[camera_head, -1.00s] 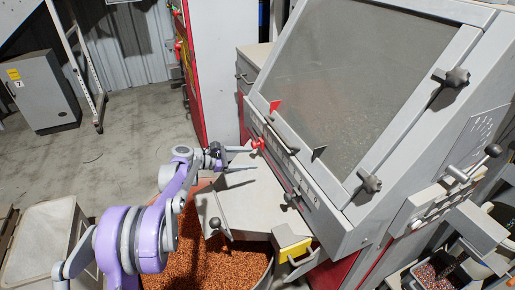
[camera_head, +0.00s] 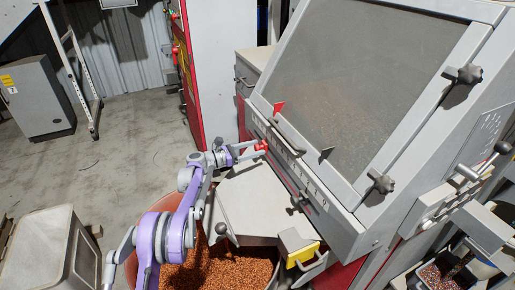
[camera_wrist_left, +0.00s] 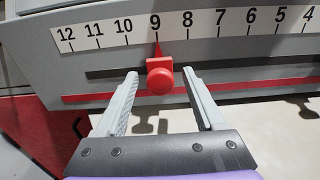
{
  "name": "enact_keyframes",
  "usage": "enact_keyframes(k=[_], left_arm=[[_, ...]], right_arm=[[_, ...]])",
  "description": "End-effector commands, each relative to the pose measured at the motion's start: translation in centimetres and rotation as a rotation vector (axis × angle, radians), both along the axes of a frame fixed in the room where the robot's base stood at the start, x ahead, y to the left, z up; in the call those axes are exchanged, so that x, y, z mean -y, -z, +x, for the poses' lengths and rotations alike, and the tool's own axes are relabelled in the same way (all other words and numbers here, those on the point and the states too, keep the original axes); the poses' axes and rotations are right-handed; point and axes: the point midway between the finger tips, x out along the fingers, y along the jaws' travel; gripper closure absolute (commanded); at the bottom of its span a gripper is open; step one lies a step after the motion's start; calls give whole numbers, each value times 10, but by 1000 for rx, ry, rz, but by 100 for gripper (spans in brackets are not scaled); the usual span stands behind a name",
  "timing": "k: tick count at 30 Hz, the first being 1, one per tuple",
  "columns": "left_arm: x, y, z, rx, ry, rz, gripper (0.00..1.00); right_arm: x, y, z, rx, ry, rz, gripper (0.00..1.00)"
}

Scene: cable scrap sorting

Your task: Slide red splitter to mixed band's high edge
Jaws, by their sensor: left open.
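The red splitter (camera_head: 262,146) is a round red knob on the sloping front of the grey machine. In the left wrist view the red splitter (camera_wrist_left: 160,79) has a thin pointer standing at 9 on the white number scale (camera_wrist_left: 188,24). My left gripper (camera_head: 256,150) is open. In the left wrist view its fingertips (camera_wrist_left: 161,76) lie on either side of the knob, with a gap visible on both sides. No marking that I can identify as the mixed band shows clearly. My right gripper is not in view.
A dark knob (camera_head: 300,197) sits lower on the same front. A red flag (camera_head: 278,107) and a dark flag (camera_head: 326,153) stand along the window's lower edge. A grey chute plate (camera_head: 262,205) lies below, over a bin of copper granules (camera_head: 222,268).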

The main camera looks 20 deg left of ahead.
Motion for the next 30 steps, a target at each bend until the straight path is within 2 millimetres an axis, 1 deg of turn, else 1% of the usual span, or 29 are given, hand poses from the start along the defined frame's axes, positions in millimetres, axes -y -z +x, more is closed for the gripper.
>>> enact_keyframes(k=[3,6,13,14,15,17,18,20,21,25,26,30], left_arm=[[7,0,8,1,0,1,29],[10,0,11,1,0,1,29],[10,0,11,1,0,1,29],[10,0,11,1,0,1,31],[10,0,11,1,0,1,38],[10,0,11,1,0,1,49],[10,0,11,1,0,1,56],[10,0,11,1,0,1,67],[10,0,11,1,0,1,74],[10,0,11,1,0,1,97],[10,0,11,1,0,1,100],[10,0,11,1,0,1,100]], right_arm=[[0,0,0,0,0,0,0],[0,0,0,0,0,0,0],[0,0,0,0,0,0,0],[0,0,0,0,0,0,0],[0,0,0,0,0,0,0],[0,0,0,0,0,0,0],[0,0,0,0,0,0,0],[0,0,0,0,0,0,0],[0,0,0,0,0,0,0],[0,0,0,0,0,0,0],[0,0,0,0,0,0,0],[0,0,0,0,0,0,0]])
